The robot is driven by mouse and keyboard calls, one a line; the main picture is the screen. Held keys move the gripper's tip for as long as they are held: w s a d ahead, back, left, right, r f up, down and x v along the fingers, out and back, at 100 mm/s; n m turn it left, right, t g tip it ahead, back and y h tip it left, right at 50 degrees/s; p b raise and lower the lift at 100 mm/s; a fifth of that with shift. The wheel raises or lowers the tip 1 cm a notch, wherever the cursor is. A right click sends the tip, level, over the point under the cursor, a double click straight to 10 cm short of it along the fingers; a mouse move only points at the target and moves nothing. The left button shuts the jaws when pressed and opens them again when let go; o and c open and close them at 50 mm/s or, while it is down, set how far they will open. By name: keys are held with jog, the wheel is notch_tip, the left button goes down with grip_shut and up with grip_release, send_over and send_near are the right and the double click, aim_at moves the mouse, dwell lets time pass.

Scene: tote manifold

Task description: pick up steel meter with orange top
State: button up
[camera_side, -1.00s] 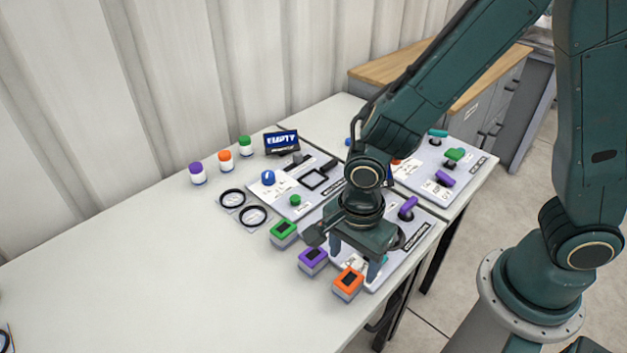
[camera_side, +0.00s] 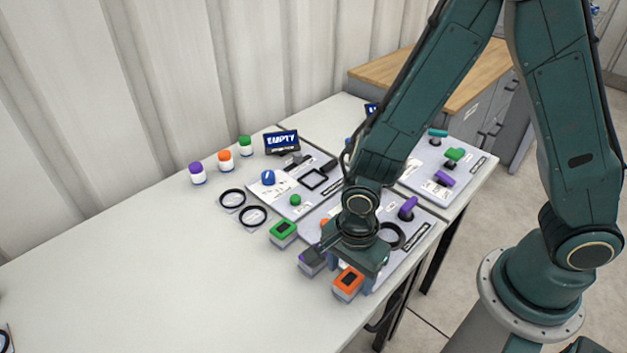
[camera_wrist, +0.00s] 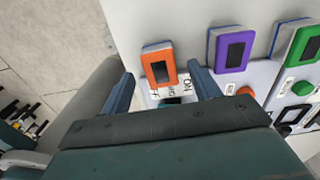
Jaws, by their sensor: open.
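The steel meter with the orange top (camera_side: 348,282) stands near the front edge of the table, with a dark window in its top. My gripper (camera_side: 350,275) is just above and behind it, fingers pointing down. In the wrist view the orange-topped meter (camera_wrist: 158,66) shows beyond and between the fingertips of my open gripper (camera_wrist: 160,82), with nothing held. The purple-topped meter (camera_side: 312,260) is just left of it, partly shaded by my gripper, and shows in the wrist view (camera_wrist: 230,50) right of the right finger. The green-topped meter (camera_side: 283,232) is farther left.
A panel with a purple handle (camera_side: 408,207) lies beside and partly under my gripper. Another panel (camera_side: 290,185) holds a blue knob. Small jars with purple (camera_side: 197,174), orange (camera_side: 225,160) and green lids stand behind, by an EMPTY sign (camera_side: 282,143).

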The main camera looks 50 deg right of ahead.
aim_at(349, 279)
jog(key=shift+f, duration=1.55)
jog(key=c, duration=1.1)
jog(key=shift+w+r, duration=0.1)
jog(key=shift+r, duration=0.1)
notch_tip(349, 279, up, 20)
jog(key=shift+f, duration=0.15)
jog(key=shift+w, duration=0.1)
